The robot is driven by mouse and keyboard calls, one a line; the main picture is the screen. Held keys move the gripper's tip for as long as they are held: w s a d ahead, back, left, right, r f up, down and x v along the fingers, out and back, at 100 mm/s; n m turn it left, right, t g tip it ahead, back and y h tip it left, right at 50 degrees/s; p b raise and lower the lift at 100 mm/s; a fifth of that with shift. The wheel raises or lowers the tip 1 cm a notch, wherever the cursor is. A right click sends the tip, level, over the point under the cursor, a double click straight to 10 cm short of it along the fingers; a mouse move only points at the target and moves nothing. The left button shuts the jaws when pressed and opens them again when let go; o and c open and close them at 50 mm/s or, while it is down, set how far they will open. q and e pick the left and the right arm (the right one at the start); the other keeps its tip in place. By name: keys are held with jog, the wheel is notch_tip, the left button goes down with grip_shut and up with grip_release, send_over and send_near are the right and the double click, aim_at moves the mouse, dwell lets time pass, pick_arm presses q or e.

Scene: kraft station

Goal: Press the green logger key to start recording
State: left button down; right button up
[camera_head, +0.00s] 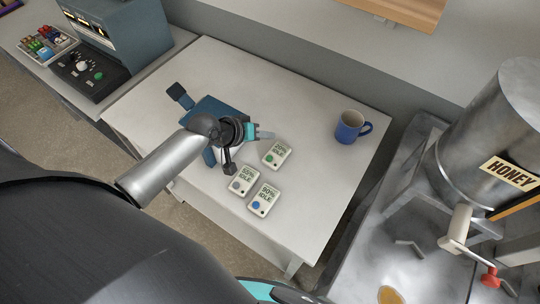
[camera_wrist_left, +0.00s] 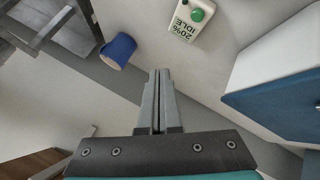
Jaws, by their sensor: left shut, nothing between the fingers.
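The logger with the green key (camera_head: 277,153) lies on the white table and its display reads 20% IDLE. It also shows at the top of the left wrist view (camera_wrist_left: 188,22), with the green key (camera_wrist_left: 197,15) uncovered. My left gripper (camera_head: 264,135) is shut and empty, just behind this logger in the head view and apart from its key. In the left wrist view its closed fingertips (camera_wrist_left: 160,73) show below the logger. My right gripper is not in view.
A blue mug (camera_head: 350,127) stands to the right on the table (camera_head: 310,95). A blue box (camera_head: 213,108) is partly hidden behind my left arm. A metal honey tank (camera_head: 495,135) stands at the right. The table between loggers and mug is clear.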

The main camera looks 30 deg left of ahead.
pick_arm(q)
jog(key=f, duration=0.2)
jog(key=b, duration=0.7)
send_over(276, 156)
jog(key=s+a, duration=0.2)
jog(key=s, duration=0.1)
notch_tip(276, 156, down, 6)
jog(key=shift+s+d+r, duration=0.1)
jog(key=shift+d+r, duration=0.05)
jog(key=shift+f, duration=0.6)
jog(key=shift+f, duration=0.1)
dwell(0.5)
jog(key=shift+f+b, duration=0.3)
jog(key=shift+b, duration=0.1)
jog(key=shift+f+b, duration=0.3)
jog(key=shift+f, duration=0.2)
dwell(0.6)
jog(key=shift+r, duration=0.1)
jog(key=shift+r+p, duration=0.8)
jog(key=shift+p, duration=0.2)
jog(key=shift+r, duration=0.1)
